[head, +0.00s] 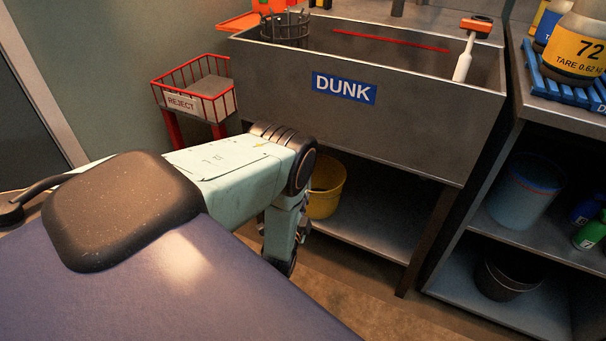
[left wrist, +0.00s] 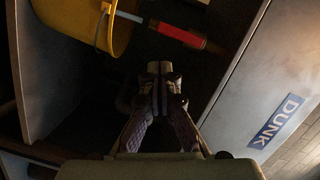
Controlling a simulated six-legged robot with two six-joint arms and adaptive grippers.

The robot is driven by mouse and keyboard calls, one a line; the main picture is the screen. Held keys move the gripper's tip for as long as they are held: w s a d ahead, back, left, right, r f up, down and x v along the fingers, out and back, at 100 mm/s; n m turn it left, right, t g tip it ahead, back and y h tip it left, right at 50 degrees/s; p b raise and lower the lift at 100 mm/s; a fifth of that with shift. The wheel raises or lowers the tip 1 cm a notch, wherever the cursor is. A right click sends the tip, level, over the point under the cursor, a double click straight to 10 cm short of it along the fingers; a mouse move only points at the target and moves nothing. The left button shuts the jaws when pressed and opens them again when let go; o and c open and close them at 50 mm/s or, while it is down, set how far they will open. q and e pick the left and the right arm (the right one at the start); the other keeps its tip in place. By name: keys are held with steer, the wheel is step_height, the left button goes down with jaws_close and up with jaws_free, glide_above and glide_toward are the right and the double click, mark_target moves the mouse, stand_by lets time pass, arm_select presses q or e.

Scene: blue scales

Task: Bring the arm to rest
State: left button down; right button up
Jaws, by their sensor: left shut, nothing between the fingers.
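My left arm (head: 235,165) reaches in from the left in the head view, bends at a dark ribbed joint and hangs down in front of the steel sink (head: 420,130) labelled DUNK. The left gripper is largely hidden behind its own arm there. In the left wrist view the left gripper (left wrist: 160,72) is shut and empty, its two fingers together. It points toward the dark space beneath the sink, whose DUNK label (left wrist: 275,122) shows at right. My right gripper is in neither view.
A yellow bucket (head: 328,190) stands under the sink, close behind my arm. A red wire REJECT basket (head: 193,90) is left of the sink. A shelf unit (head: 478,265) with several containers stands at right. Some floor (head: 345,300) is clear in front.

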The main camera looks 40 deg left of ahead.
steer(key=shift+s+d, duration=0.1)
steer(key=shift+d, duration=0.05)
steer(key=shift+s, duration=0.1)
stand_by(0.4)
